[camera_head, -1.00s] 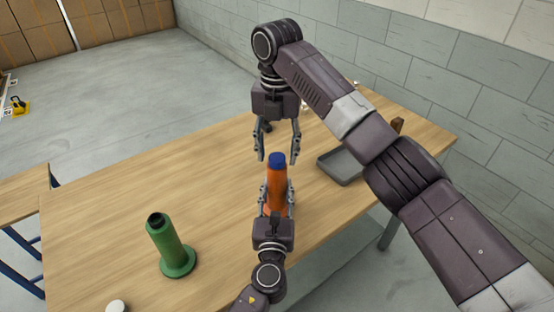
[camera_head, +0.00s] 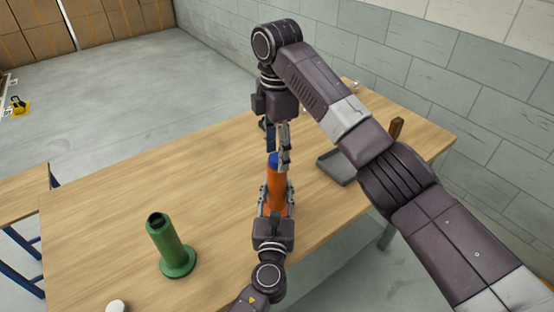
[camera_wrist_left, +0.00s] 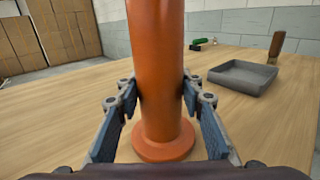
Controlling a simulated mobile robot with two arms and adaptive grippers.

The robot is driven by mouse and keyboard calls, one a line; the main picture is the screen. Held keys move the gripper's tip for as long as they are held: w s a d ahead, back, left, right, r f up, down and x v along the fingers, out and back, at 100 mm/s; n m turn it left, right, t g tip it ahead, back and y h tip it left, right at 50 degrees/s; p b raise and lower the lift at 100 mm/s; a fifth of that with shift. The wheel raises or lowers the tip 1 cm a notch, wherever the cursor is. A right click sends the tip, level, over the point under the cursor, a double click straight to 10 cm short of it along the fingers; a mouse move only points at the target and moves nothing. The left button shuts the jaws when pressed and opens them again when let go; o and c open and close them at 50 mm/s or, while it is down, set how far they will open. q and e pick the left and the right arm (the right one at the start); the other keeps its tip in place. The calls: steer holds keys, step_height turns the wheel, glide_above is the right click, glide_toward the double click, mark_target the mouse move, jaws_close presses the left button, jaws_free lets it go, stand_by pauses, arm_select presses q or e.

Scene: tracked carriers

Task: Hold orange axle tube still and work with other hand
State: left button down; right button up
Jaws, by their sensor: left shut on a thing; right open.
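The orange axle tube (camera_head: 276,188) stands upright on the wooden table, with a blue top (camera_head: 272,160). In the left wrist view its orange shaft and flanged foot (camera_wrist_left: 162,140) show up close. My left gripper (camera_head: 275,192) is shut on the tube from the near side, one finger on each side of it. My right gripper (camera_head: 279,153) comes down from above, open, with its fingertips at the blue top. One finger partly hides the other and the top, so I cannot tell whether they touch it.
A green flanged tube (camera_head: 166,240) stands at the left front. A grey tray (camera_head: 338,169) lies right of the orange tube, near a brown upright object (camera_head: 397,127). A white round object (camera_head: 117,306) is at the near edge. The table's left middle is clear.

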steer(key=m, duration=0.9)
steer(key=shift+c, duration=0.4)
steer(key=c, duration=0.9)
steer(key=n, duration=0.5)
steer(key=shift+n, duration=0.3)
steer(key=n, duration=0.3)
steer(key=shift+n, duration=0.4)
